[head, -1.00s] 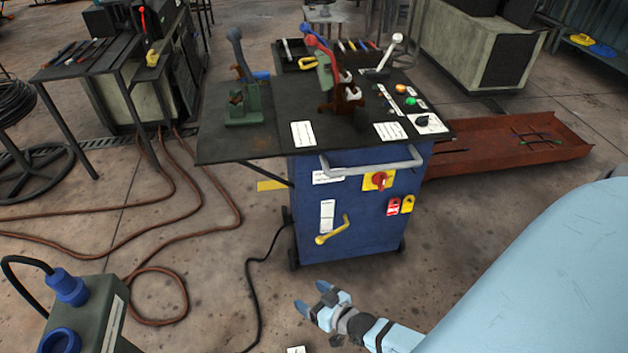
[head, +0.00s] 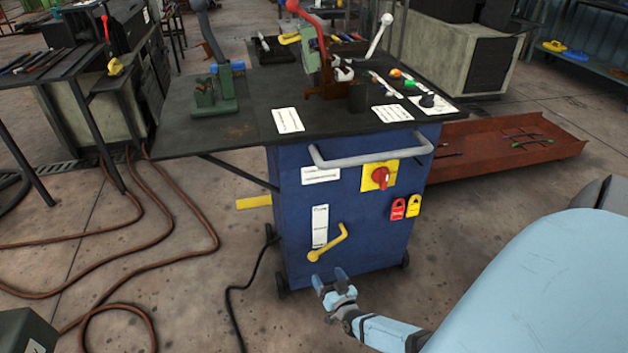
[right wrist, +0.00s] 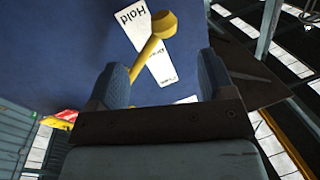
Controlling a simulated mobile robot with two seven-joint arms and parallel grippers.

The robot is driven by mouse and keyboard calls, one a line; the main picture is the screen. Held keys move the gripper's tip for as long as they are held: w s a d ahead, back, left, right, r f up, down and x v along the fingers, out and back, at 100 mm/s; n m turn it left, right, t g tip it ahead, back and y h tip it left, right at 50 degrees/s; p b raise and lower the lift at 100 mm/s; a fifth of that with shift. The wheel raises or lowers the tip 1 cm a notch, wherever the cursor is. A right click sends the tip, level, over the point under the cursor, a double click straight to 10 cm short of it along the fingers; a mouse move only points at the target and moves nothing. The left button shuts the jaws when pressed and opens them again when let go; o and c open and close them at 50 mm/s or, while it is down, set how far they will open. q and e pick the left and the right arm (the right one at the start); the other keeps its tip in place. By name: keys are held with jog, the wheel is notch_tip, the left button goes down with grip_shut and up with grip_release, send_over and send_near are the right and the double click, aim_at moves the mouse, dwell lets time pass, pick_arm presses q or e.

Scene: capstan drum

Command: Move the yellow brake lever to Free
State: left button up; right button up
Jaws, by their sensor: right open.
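The yellow brake lever (head: 328,244) is on the front of the blue cabinet (head: 365,225). It slants, its rounded knob at the lower left, beside a white label strip (head: 320,226). In the right wrist view the lever (right wrist: 149,52) shows beyond the finger gap, over a label (right wrist: 147,40) reading "Hold"; the label's other words are hard to read. My right gripper (head: 329,277) is open and empty, just below the lever in the head view, its fingers (right wrist: 164,72) apart and not visibly touching it. My left gripper is not in view.
A grey handle bar (head: 370,155) spans the cabinet's upper front. A red rotary switch (head: 380,177) and red and yellow tags (head: 406,207) are to the lever's right. A black cable (head: 240,290) lies on the floor at left. The floor before the cabinet looks clear.

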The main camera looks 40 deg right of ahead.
aim_at(314, 256)
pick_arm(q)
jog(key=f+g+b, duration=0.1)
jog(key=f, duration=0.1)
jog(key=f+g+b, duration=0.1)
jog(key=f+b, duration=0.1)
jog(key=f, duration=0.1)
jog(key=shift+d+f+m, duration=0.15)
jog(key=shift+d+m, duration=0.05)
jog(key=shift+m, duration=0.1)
pick_arm(e)
jog(key=x, duration=0.9)
jog(key=shift+w+d, duration=0.15)
jog(key=shift+w, duration=0.2)
jog(key=shift+c, duration=0.3)
jog(key=c, duration=1.2)
